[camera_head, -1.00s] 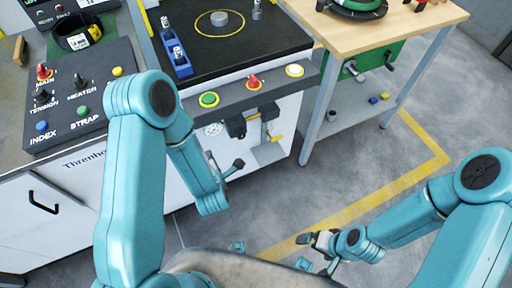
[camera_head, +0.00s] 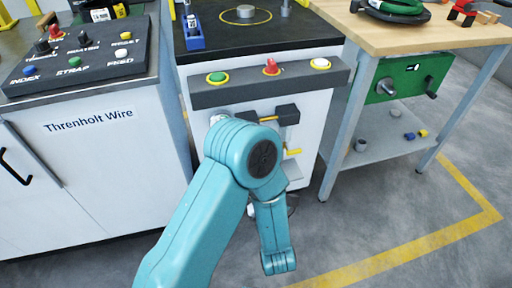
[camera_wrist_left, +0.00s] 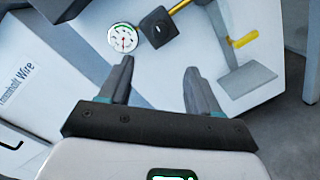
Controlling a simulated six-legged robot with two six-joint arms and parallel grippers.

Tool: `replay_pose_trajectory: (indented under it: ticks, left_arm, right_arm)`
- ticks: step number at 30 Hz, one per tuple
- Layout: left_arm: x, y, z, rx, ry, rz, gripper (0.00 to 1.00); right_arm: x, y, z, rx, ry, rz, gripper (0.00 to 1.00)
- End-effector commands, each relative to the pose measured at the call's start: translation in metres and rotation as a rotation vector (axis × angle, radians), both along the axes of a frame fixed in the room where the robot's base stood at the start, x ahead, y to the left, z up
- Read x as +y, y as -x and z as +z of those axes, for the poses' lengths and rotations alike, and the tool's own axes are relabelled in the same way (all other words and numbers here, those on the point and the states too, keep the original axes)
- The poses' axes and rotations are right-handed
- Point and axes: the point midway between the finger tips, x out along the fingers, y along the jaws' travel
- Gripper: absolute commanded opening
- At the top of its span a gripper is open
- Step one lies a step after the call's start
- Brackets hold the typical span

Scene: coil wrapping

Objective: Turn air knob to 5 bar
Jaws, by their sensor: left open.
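The black air knob (camera_wrist_left: 158,27) is a squarish block in the left wrist view, just right of a round white pressure gauge (camera_wrist_left: 123,38) with a green arc. The gauge reading is too small to tell. My left gripper (camera_wrist_left: 158,68) is open and empty, its two dark fingers pointing toward the white cabinet front. The knob appears beyond the fingertips, between them and higher in the picture, with no visible contact. In the head view my left arm covers the gripper and much of this area. My right gripper is out of view.
A yellow rod (camera_wrist_left: 181,5) runs beside the knob, and a grey pedal plate (camera_wrist_left: 247,85) is to its right. Above, a button bar (camera_head: 270,83) carries green, red and white controls. A wooden-topped table (camera_head: 434,38) stands right. Grey floor (camera_head: 400,205) is clear.

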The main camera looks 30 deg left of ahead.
Motion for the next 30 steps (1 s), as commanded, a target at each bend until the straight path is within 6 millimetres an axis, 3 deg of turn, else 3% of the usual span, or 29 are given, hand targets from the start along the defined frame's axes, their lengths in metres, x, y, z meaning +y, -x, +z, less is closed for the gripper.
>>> replay_pose_trajectory:
  ticks: [18,24,30]
  left_arm:
    - [0.086,-0.097,0.001,-0.003,-0.001,0.0,0.63]
    - [0.098,-0.113,0.001,0.0,0.0,-0.003,0.63]
    - [0.101,-0.115,0.001,0.001,-0.001,-0.004,0.63]
  right_arm:
    - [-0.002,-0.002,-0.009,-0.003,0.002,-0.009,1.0]
    - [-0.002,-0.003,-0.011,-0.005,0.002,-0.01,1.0]
    - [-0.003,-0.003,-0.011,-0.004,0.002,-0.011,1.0]
